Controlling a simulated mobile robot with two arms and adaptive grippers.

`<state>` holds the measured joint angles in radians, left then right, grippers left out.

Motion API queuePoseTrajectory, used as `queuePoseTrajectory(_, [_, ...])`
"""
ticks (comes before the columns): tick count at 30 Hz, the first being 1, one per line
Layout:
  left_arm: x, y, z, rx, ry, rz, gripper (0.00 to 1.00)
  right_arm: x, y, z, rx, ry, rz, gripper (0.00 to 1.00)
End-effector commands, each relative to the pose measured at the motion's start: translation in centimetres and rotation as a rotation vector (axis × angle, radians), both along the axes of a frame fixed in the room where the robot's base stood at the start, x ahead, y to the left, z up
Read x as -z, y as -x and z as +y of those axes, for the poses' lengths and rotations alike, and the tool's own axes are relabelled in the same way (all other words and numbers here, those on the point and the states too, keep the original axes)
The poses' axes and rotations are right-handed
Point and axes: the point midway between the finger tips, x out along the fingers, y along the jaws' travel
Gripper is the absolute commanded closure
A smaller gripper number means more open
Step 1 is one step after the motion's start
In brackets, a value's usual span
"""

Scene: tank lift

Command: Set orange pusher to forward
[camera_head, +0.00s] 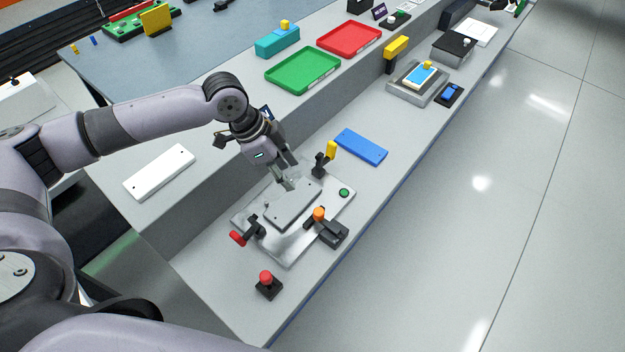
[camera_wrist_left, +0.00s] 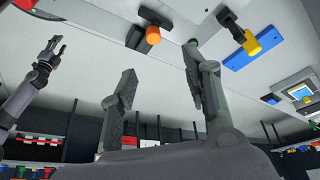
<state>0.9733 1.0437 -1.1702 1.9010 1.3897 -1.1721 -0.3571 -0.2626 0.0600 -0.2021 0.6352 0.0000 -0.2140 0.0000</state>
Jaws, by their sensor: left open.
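The orange pusher (camera_head: 319,214) is a small orange knob on a black slider block (camera_head: 334,235), at the front right edge of the metal panel plate (camera_head: 290,256). In the left wrist view the orange knob (camera_wrist_left: 152,35) shows above the gap between the fingers. My left gripper (camera_head: 288,181) is open and empty, above the back part of the plate, behind and left of the orange pusher and apart from it. Its fingers also show in the left wrist view (camera_wrist_left: 160,62). My right gripper (camera_wrist_left: 52,46) is small at the left of that view; its opening is unclear.
A red-handled lever (camera_head: 240,238), a yellow-handled lever (camera_head: 331,150) and a green button (camera_head: 344,193) surround the orange pusher. A red joystick (camera_head: 266,278) stands near the front. A blue plate (camera_head: 361,146) lies behind. The bench between the blue plate and the metal box (camera_head: 409,88) is free.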

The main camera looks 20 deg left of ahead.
Motion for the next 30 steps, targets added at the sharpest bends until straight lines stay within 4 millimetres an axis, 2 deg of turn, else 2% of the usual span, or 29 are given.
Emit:
queuePoseTrajectory(5, [1.2, 0.0, -0.7, 0.006, 0.001, 0.007, 0.56, -0.1, 3.4, -2.0, -0.004, 0.026, 0.053, 0.6])
queuePoseTrajectory(9, [3.6, -0.4, -1.6, 0.005, 0.001, 0.008, 0.56, -0.6, 6.3, -3.1, -0.006, 0.041, 0.095, 0.6])
queuePoseTrajectory(12, [5.7, -0.7, -2.4, 0.005, 0.0, 0.007, 0.56, -1.1, 7.1, -3.2, -0.006, 0.043, 0.103, 0.6])
queuePoseTrajectory(16, [8.3, -1.2, -3.4, 0.005, 0.001, 0.006, 0.56, -1.6, 5.9, -2.7, -0.005, 0.036, 0.085, 0.6])
queuePoseTrajectory(22, [12.2, -1.9, -4.9, 0.004, 0.0, 0.005, 0.56, -2.5, 2.1, -1.0, 0.0, 0.013, 0.028, 0.6])
queuePoseTrajectory(26, [14.2, -2.2, -5.5, 0.003, -0.001, 0.005, 0.56, -2.7, 2.0, -0.9, 0.0, 0.012, 0.028, 0.6])
queuePoseTrajectory(30, [15.4, -2.4, -6.0, 0.003, -0.001, 0.003, 0.56, -2.7, 3.3, -1.2, -0.001, 0.017, 0.049, 0.6])
